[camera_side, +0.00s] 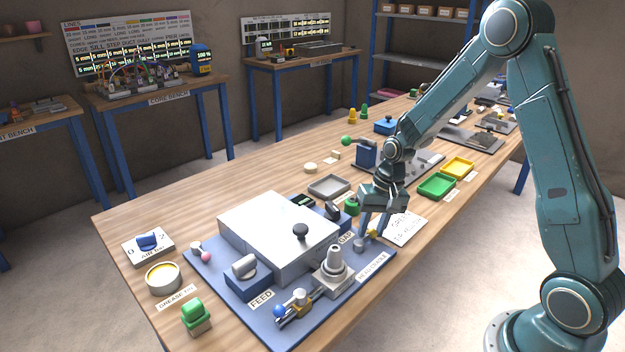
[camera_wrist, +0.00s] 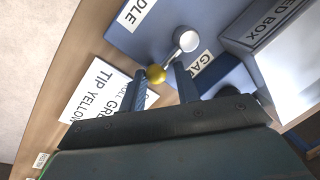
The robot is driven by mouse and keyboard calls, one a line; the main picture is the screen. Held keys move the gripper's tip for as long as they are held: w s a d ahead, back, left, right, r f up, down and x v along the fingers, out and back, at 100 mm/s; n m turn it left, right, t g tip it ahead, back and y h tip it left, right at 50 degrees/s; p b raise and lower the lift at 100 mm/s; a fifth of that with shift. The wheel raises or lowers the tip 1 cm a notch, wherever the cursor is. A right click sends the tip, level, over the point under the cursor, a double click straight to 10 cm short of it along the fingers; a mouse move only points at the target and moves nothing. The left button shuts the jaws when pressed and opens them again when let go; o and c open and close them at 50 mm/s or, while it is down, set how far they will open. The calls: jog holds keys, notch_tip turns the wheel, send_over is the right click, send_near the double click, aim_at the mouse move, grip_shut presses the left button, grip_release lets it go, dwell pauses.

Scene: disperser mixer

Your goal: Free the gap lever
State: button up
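The gap lever shows in the wrist view as a silver round knob or pivot (camera_wrist: 187,40) with a short arm ending in a yellow ball (camera_wrist: 156,74). It sits at the corner of the blue base plate, beside the GAP label (camera_wrist: 200,65). In the side view the yellow ball (camera_side: 372,233) is partly hidden by my gripper (camera_side: 374,232). My gripper is pointed down over the lever. In the wrist view its two fingers (camera_wrist: 161,69) stand apart with the yellow ball between their tips, nearer the left finger. Whether they touch the ball I cannot tell.
The blue base plate (camera_side: 283,335) carries a large white box (camera_side: 275,225), a grey cone-shaped part (camera_side: 335,262) and a blue-ball lever (camera_side: 279,311). A printed card (camera_wrist: 92,93) lies next to the lever. Green (camera_side: 437,186) and yellow (camera_side: 458,168) trays stand farther back.

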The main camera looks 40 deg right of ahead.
aim_at(377, 252)
jog(key=shift+s+a, duration=0.15)
jog(key=shift+s, duration=0.1)
jog(key=m, duration=0.1)
jog(key=s+m, duration=0.1)
jog(key=m, duration=0.1)
jog(key=shift+s+a+m, duration=0.25)
jog(key=shift+s+m, duration=0.1)
jog(key=shift+m, duration=0.05)
jog(key=m, duration=0.1)
jog(key=s+m, duration=0.1)
jog(key=shift+a+m+t+h, duration=0.3)
jog(key=shift+t+h, duration=0.1)
jog(key=m, duration=0.1)
jog(key=s+a+m, duration=0.1)
jog(key=m, duration=0.1)
jog(key=m+h, duration=0.1)
jog(key=m, duration=0.1)
jog(key=shift+s+a, duration=0.25)
jog(key=shift+a, duration=0.1)
jog(key=shift+m, duration=0.3)
jog(key=o, duration=0.9)
jog(key=shift+o, duration=0.3)
jog(key=shift+d, duration=0.1)
